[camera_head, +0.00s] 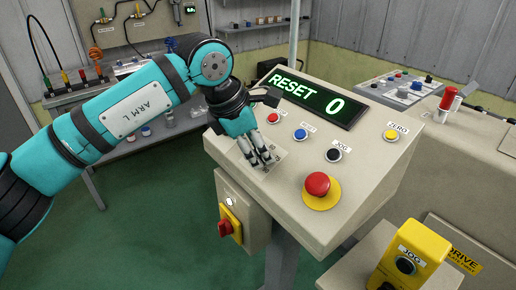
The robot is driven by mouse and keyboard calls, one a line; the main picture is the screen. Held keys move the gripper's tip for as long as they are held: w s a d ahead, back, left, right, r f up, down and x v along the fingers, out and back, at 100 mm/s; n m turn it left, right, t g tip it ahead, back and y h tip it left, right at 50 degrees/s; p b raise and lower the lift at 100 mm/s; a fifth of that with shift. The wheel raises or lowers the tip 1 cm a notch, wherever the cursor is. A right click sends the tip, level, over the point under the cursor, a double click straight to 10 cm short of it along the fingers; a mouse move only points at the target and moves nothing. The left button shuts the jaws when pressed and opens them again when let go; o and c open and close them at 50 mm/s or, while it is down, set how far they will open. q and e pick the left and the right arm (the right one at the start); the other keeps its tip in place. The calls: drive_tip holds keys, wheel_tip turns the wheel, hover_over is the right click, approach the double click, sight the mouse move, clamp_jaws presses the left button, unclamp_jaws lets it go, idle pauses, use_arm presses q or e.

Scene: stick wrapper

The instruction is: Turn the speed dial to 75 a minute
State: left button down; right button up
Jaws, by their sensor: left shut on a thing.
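My left gripper (263,163) reaches down from the left onto the front left part of the beige console's sloped top. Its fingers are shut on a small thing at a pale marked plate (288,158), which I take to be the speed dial. The fingers hide the dial, and its pointer and the scale marks cannot be read. My right gripper is not in view.
Close to the gripper are a red button (272,118), a blue button (300,134), a black JOG button (333,155) and a red mushroom stop (317,184). A yellow ZERO button (391,135) is at right.

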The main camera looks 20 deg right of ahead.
use_arm(q)
drive_tip(key=shift+r, duration=0.1)
drive_tip(key=c, duration=1)
unclamp_jaws()
drive_tip(key=v, duration=1.2)
drive_tip(key=shift+s, duration=0.1)
